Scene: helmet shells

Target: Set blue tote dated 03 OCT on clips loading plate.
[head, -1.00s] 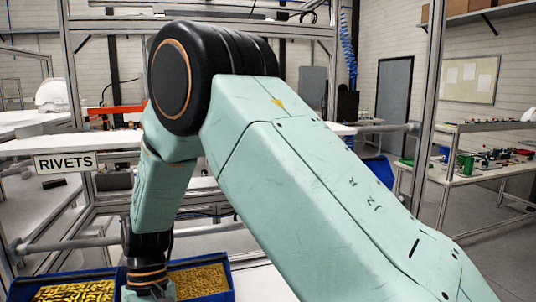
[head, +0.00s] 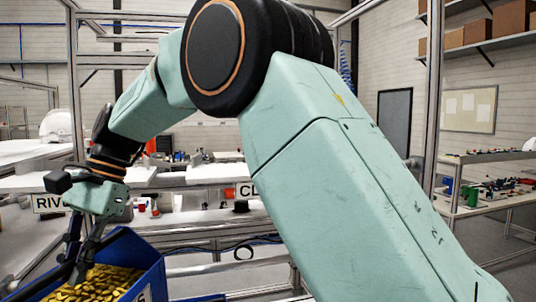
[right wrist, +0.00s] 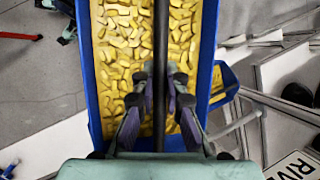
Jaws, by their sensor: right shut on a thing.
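A blue tote (head: 148,262) full of brass-yellow pieces is at the lower left of the head view, partly cut off. A white label on its near side is cut off, so its date cannot be read. My right gripper (head: 80,268) reaches down to this tote and is shut on it. In the right wrist view, its fingers (right wrist: 158,108) close on a dark bar running along the tote, whose blue wall (right wrist: 86,60) shows beside the pieces. A sign starting "CL" (head: 246,191) is partly hidden behind my right arm. The loading plate cannot be made out. My left gripper is out of view.
A sign reading "RIV" (head: 48,203) hangs at the left; my wrist is near it. Metal frame posts (head: 433,90) stand around the station. A blue edge (head: 205,298) shows at the bottom. A cluttered bench (head: 490,190) is at the right.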

